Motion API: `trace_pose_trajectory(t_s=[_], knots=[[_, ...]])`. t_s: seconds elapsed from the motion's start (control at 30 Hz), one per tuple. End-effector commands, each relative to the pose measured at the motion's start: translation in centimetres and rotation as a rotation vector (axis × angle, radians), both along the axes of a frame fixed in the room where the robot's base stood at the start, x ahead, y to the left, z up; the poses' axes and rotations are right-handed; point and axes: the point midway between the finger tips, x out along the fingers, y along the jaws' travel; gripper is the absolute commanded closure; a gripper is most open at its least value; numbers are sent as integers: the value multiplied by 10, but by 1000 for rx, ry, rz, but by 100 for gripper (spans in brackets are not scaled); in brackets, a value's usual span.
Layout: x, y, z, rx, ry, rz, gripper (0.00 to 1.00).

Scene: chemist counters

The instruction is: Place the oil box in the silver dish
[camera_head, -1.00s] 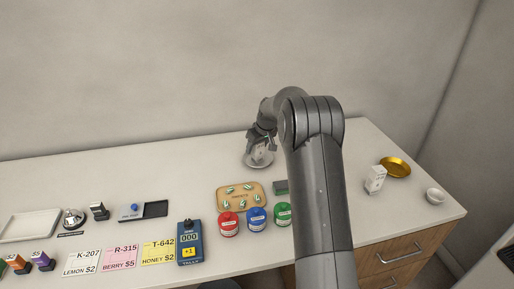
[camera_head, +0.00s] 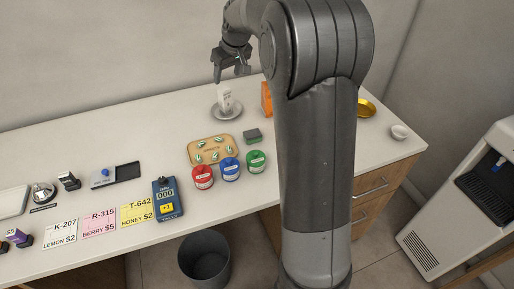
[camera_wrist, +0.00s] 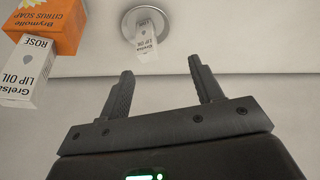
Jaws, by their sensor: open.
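A small white lip oil box (camera_head: 225,98) stands in the silver dish (camera_head: 239,114) at the back of the counter. In the wrist view the lip oil box (camera_wrist: 146,42) and the dish (camera_wrist: 127,22) lie beyond my fingertips. My gripper (camera_head: 232,77) is open and empty, above the dish and apart from the box. In the wrist view nothing is between the fingers of my gripper (camera_wrist: 161,67). A second white box marked lip oil, rose (camera_wrist: 27,70), shows at left in the wrist view; my arm hides it in the head view.
An orange citrus soap box (camera_head: 266,98) stands right of the dish. A gold dish (camera_head: 367,108) and a small white bowl (camera_head: 399,132) are at the right. A tan tray (camera_head: 211,151) and red, blue and green jars stand in front. A bin (camera_head: 204,258) is on the floor.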

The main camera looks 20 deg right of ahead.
Motion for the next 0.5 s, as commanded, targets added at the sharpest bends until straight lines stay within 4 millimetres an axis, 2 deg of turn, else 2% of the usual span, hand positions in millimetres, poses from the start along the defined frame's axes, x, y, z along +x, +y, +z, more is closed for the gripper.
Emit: trace_pose_trajectory(t_s=[0.03, 0.2, 0.33, 0.5], knots=[[-20, 6, 14, -3, -6, -12, 40], [-82, 19, 43, -8, -16, -64, 40], [-132, 27, 58, -9, -25, -102, 40], [-198, 35, 67, -7, -40, -154, 40]])
